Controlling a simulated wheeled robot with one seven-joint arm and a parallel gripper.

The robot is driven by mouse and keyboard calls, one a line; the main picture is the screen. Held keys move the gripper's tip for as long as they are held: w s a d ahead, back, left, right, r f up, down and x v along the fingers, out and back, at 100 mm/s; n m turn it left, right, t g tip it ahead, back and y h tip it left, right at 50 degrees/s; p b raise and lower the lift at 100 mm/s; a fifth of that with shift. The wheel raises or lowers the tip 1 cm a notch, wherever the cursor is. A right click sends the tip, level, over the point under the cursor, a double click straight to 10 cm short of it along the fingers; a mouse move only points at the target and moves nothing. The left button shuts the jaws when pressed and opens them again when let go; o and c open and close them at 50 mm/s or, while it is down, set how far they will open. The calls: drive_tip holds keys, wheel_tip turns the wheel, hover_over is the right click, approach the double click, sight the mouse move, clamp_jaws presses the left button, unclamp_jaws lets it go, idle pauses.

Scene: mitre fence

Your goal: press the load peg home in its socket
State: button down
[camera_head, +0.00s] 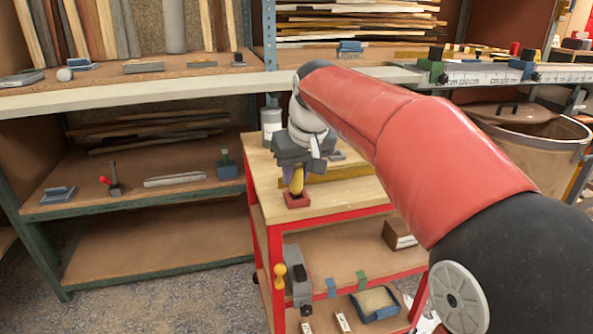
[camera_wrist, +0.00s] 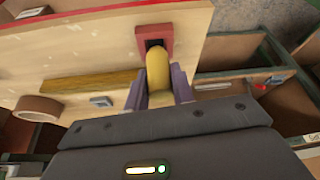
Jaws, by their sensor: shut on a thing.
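The load peg (camera_head: 297,183) is yellow and points down from my gripper (camera_head: 296,168) in the head view. It also shows in the wrist view (camera_wrist: 158,68), between my two greyish-purple fingers (camera_wrist: 159,84), which are shut on it. The socket (camera_head: 298,201) is a red square block near the front left corner of the cart's wooden top. In the wrist view the socket (camera_wrist: 140,34) has a dark opening, part of which shows beside the peg's far end. The peg's end is at or just over this opening; I cannot tell how deep it sits.
On the red cart's wooden top (camera_head: 262,168) are a grey canister (camera_head: 271,122), a yellow strip (camera_wrist: 85,82) and a brown ring (camera_wrist: 38,108). Shelving with a green frame (camera_head: 120,206) stands left and behind. A round bin (camera_head: 535,145) stands at right.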

drive_tip(key=shift+f+b, duration=0.3)
drive_tip(key=shift+f, duration=0.3)
drive_tip(key=shift+r+p, duration=0.15)
drive_tip(key=shift+p, duration=0.3)
idle(0.9)
drive_tip(key=shift+f, duration=0.65)
idle(2.4)
drive_tip(key=c, duration=1.1)
unclamp_jaws()
drive_tip(key=shift+r, duration=0.1)
